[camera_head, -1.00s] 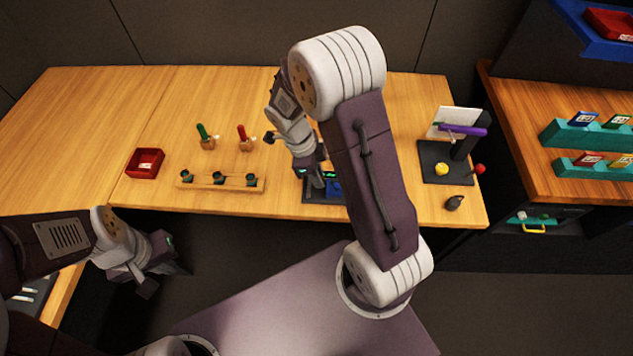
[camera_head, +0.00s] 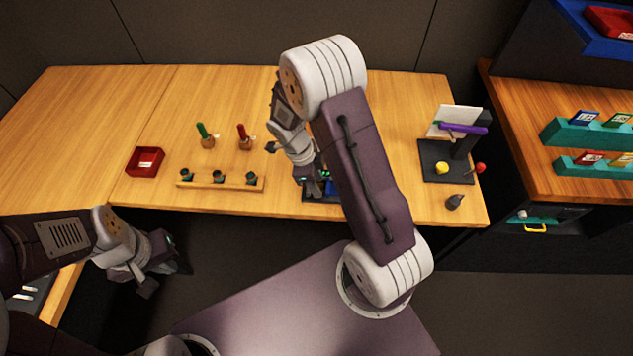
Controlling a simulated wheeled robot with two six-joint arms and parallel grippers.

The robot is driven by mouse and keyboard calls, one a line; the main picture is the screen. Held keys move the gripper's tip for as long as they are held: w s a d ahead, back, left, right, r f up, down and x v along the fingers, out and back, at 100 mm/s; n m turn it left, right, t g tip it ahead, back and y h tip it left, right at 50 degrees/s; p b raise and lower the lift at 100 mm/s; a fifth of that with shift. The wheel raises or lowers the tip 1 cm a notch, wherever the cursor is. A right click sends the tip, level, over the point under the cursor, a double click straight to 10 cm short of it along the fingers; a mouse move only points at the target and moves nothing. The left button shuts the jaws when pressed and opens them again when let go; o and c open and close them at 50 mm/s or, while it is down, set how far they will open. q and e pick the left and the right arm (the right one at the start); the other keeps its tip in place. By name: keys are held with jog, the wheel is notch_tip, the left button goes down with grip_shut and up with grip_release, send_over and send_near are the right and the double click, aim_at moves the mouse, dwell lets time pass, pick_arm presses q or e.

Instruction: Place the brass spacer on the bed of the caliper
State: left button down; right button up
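My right gripper (camera_head: 314,190) points down over a dark flat device (camera_head: 322,197) near the table's front edge. The device has small green and blue parts, and my arm hides much of it. I cannot tell whether the fingers are closed or hold anything. I cannot pick out the brass spacer or surely identify the caliper. A black stand (camera_head: 432,172) at the right carries a yellow ball (camera_head: 442,168), a purple bar (camera_head: 462,129) and a white plate. My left gripper (camera_head: 164,270) hangs in front of the table, its dark fingers apart and empty.
A red tray (camera_head: 145,161) and a wooden rack (camera_head: 222,184) with several dark cups stand to the left. Behind the rack are a green-handled tool (camera_head: 204,133) and a red-handled tool (camera_head: 243,135). A dark bulb (camera_head: 454,202) lies at the front right. The table's far left is clear.

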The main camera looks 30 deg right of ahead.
jog(key=v, duration=1.2)
jog(key=s+a+n+t+y, duration=0.1)
jog(key=s+n, duration=0.4)
jog(key=n, duration=0.7)
jog(key=s+a+f+n+t+y, duration=0.1)
jog(key=s+n, duration=0.4)
jog(key=n, duration=0.7)
jog(key=shift+f+t+y+p, duration=0.3)
jog(key=shift+t+y+p, duration=0.1)
jog(key=shift+y+p, duration=0.1)
jog(key=shift+s+d, duration=0.1)
jog(key=shift+s, duration=0.05)
